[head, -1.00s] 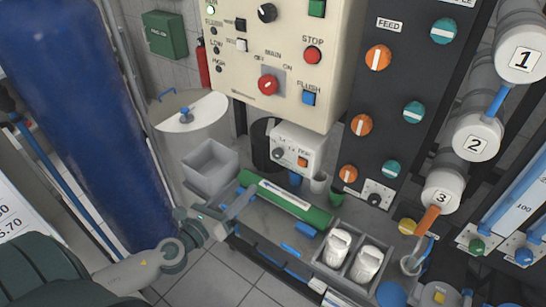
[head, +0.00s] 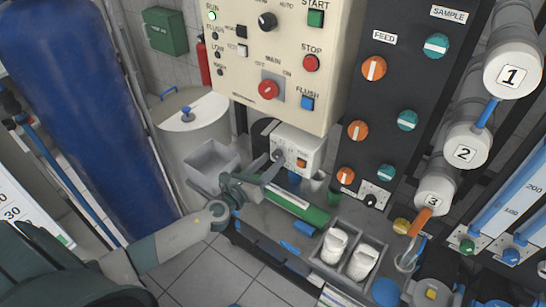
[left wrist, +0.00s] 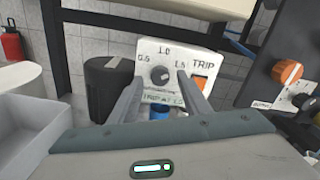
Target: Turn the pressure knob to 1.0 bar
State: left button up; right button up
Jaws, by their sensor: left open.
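A small white control box (head: 297,142) sits at the back of the bench, below the large cream panel. In the left wrist view the box carries a dark round pressure knob (left wrist: 159,75) with marks 0.5, 1.0 and 1.5 around it, and an orange TRIP button (left wrist: 200,84) to its right. The knob's pointer setting is too small to tell surely. My left gripper (head: 275,160) is open, its fingertips close in front of the box. In the left wrist view the two fingers stand on either side of the knob, apparently without gripping it. My right gripper is not in view.
A grey open bin (head: 213,160) stands left of the box, with a black cylinder (left wrist: 108,85) beside it. A green tube (head: 290,207) lies in front. White bottles (head: 334,246) sit in a tray. The cream panel (head: 300,95) overhangs the box.

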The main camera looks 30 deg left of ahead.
pick_arm(q)
jog(key=shift+w+d, duration=0.15)
jog(key=shift+w, duration=0.8)
jog(key=shift+c, duration=0.6)
jog(key=c, duration=0.9)
